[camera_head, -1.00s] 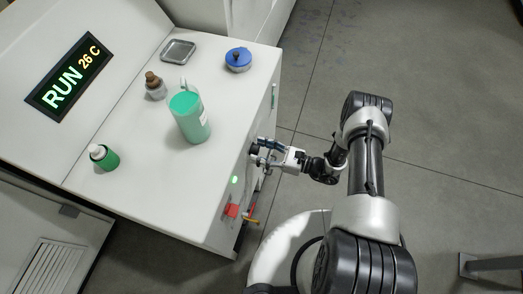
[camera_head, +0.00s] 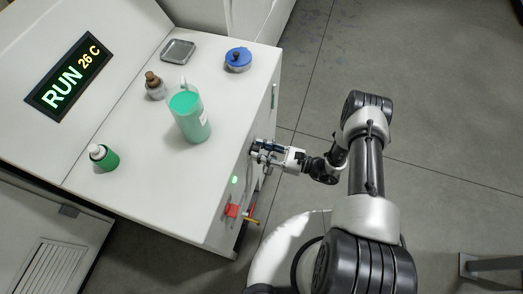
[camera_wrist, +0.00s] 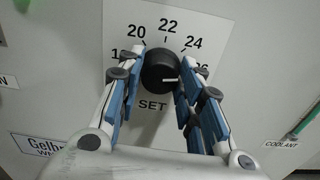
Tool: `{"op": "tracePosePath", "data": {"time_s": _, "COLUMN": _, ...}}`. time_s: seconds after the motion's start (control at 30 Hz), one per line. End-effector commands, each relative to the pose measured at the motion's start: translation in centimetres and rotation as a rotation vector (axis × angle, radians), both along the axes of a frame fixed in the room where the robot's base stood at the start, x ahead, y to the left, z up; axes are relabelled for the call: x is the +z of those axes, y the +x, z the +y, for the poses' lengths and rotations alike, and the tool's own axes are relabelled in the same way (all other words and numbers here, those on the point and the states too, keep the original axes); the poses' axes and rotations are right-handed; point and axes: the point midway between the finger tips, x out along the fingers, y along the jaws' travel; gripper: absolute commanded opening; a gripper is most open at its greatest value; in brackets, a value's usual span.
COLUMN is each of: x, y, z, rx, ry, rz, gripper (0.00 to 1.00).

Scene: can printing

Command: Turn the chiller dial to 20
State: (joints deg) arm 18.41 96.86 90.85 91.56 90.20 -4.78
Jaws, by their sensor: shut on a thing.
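The chiller dial (camera_wrist: 158,66) is a black round knob on the machine's front panel. Its white mark points right, toward the 26 end of the scale (camera_wrist: 168,28), which shows 20, 22 and 24 above the knob. My gripper (camera_wrist: 162,62) has its blue-padded fingers on the left and right sides of the knob and is shut on it. In the head view my gripper (camera_head: 254,151) reaches the front face, and the dial is hidden there. The display (camera_head: 69,77) reads RUN 26 C.
A red part (camera_head: 231,211) sticks out below a lit green lamp (camera_head: 234,180).

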Motion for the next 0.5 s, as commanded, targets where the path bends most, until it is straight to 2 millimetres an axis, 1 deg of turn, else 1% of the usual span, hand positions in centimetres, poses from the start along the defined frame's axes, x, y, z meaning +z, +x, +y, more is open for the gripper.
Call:
{"op": "tracePosePath", "data": {"time_s": 0.27, "x": -0.09, "y": 0.01, "z": 0.01, "rx": 0.001, "ry": -0.056, "rz": -0.154, "gripper": 0.10}}
{"op": "tracePosePath", "data": {"time_s": 0.5, "x": -0.12, "y": -0.05, "z": 0.03, "rx": 0.001, "ry": -0.132, "rz": -0.362, "gripper": 0.10}}
